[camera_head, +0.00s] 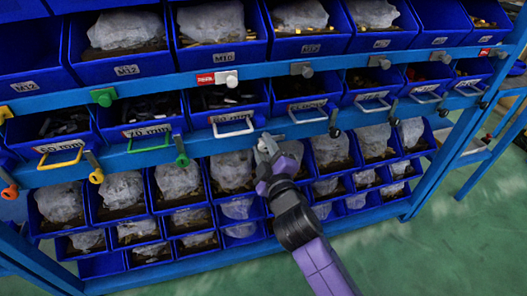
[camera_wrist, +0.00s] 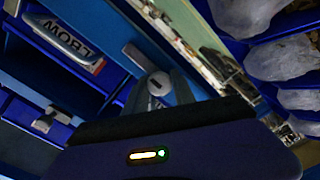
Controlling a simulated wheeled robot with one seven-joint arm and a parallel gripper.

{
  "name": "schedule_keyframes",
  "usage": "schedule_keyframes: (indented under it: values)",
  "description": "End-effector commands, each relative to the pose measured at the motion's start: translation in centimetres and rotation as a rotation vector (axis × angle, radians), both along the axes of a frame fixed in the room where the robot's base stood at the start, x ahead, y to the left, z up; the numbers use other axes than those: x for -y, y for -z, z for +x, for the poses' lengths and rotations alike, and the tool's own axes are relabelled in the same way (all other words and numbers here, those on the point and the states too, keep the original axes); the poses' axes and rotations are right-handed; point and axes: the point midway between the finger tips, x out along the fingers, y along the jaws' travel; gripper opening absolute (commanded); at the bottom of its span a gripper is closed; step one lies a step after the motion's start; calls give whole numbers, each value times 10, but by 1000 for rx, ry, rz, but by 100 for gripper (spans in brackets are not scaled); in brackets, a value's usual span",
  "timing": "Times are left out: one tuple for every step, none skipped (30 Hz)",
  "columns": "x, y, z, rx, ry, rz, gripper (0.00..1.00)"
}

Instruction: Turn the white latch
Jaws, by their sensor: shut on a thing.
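A white latch (camera_wrist: 158,84) with a round, slotted knob sits on the blue lower rail. In the wrist view it lies between the fingers of my gripper (camera_wrist: 159,92). My gripper is shut on this knob, and a pale bar (camera_wrist: 135,55) shows just beyond it. In the head view my gripper (camera_head: 267,150) reaches the lower rail below a white bin handle, and its fingers mostly hide the latch there. Another white latch (camera_head: 231,78) sits on the upper rail beside a red label, well above my gripper.
Green (camera_head: 181,158), yellow (camera_head: 95,175) and black (camera_head: 333,125) latches line the same rail. Wire handles of the blue bins (camera_head: 235,125) stick out just above it. Bins with bagged parts (camera_head: 232,171) fill the rows below.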

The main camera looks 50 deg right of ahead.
Motion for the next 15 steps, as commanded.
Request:
schedule_keyframes:
  values:
    - [4, 4, -2, 11, 10, 25, 0]
    - [4, 4, -2, 21, 10, 39, 0]
    - [4, 4, -2, 33, 10, 56, 0]
    - [4, 4, -2, 42, 11, 68, 0]
    - [4, 4, -2, 49, 11, 80, 0]
    - [4, 4, -2, 57, 11, 94, 0]
    - [5, 4, -2, 64, 11, 104, 0]
    - [5, 4, -2, 70, 11, 113, 0]
    - [5, 4, -2, 76, 12, 123, 0]
    - [5, 4, -3, 79, 11, 130, 0]
    - [5, 4, -3, 83, 11, 135, 0]
    - [5, 4, -3, 87, 12, 142, 0]
    - [5, 4, -3, 89, 13, 146, 0]
    - [5, 4, -3, 91, 13, 149, 0]
    - [5, 4, -3, 93, 13, 152, 0]
